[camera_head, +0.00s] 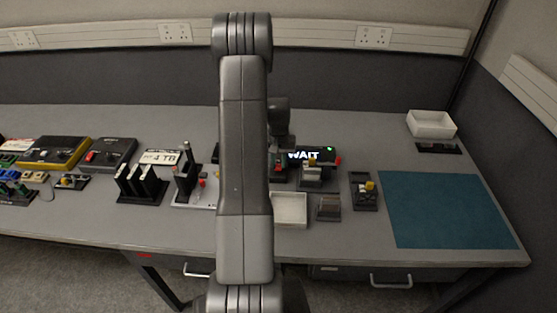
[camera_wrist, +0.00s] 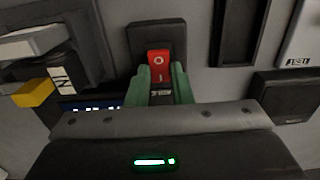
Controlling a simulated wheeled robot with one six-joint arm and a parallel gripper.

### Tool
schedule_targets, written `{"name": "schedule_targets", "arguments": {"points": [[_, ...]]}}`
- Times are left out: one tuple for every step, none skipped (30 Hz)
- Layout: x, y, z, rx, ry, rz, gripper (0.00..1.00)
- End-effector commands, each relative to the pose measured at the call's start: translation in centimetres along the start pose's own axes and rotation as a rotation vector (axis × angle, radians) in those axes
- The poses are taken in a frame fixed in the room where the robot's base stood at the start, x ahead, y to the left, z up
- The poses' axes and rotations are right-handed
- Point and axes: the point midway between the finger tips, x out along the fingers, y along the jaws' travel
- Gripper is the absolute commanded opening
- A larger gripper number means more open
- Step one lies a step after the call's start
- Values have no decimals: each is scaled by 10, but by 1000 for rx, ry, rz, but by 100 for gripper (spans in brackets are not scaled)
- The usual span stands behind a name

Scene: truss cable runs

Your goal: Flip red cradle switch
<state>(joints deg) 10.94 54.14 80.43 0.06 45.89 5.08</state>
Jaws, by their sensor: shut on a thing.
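The red cradle switch (camera_wrist: 158,62) is a red rocker marked O and I, set in a dark upright housing (camera_wrist: 143,37) in the wrist view. My gripper (camera_wrist: 160,76) has green fingers, one at each side of the rocker's lower part, and is shut on it. The O end is nearest the housing's middle, and the I end lies between the fingertips. In the head view a little red and green shows at my gripper (camera_head: 279,165), beside my arm. My arm hides much of this spot there.
A white tray (camera_head: 290,208) and small dark fixtures stand in front. A teal mat (camera_head: 448,210) lies clear at the right. A white bin (camera_head: 431,124) stands behind it. Several devices crowd the left.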

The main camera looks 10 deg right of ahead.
Motion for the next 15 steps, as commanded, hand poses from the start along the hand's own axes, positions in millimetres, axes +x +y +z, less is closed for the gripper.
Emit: {"name": "schedule_targets", "arguments": {"points": [[0, 0, 0, 0, 0, 0, 0], [0, 0, 0, 0, 1, 0, 0], [0, 0, 0, 0, 1, 0, 0], [0, 0, 0, 0, 1, 0, 0], [0, 0, 0, 0, 1, 0, 0], [0, 0, 0, 0, 1, 0, 0], [0, 0, 0, 0, 2, 0, 0], [0, 0, 0, 0, 2, 0, 26], [0, 0, 0, 0, 2, 0, 34], [0, 0, 0, 0, 2, 0, 40], [0, 0, 0, 0, 2, 0, 42], [0, 0, 0, 0, 2, 0, 42], [0, 0, 0, 0, 2, 0, 42], [0, 0, 0, 0, 2, 0, 42], [0, 0, 0, 0, 2, 0, 42]]}}
